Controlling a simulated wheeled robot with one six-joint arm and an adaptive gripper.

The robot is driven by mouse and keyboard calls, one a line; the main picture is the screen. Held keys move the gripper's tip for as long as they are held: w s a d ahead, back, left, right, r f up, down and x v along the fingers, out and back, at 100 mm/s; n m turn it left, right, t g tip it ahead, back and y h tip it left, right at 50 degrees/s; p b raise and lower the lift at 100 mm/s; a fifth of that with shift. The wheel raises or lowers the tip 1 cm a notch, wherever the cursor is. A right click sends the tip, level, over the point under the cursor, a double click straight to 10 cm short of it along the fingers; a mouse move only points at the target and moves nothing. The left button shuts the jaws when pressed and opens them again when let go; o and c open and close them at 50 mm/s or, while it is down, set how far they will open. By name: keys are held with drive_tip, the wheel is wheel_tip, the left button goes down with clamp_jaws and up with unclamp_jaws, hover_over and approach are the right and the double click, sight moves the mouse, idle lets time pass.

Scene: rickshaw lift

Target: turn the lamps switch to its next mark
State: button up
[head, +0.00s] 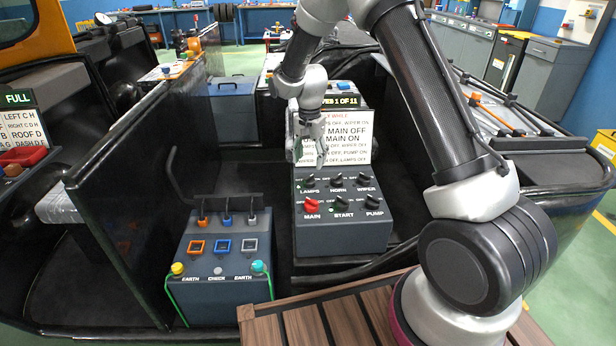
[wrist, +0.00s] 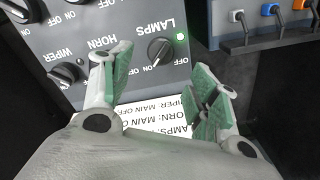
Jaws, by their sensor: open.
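The LAMPS switch (head: 308,181) is a black rotary knob at the left of the upper row on the grey sloped control box. In the wrist view the LAMPS knob (wrist: 161,50) lies between and beyond my two green-padded fingers, with OFF and ON printed beside it. My gripper (head: 308,160) is open and empty, just above the LAMPS switch, pointing down. The fingers appear apart from the knob.
The HORN (head: 336,180) and WIPER (head: 365,181) knobs stand to the right in the same row. Below are the red MAIN knob (head: 312,205), START (head: 342,203) and PUMP (head: 373,202). A printed card (head: 350,140) stands behind. A box with plugs and sockets (head: 222,262) stands at left.

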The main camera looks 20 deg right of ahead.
sight(309, 177)
drive_tip(key=shift+f+m, duration=0.1)
drive_tip(key=shift+m, duration=0.2)
drive_tip(key=shift+f, duration=0.3)
wheel_tip(309, 177, down, 7)
drive_tip(key=shift+f, duration=0.1)
drive_tip(key=c, duration=1)
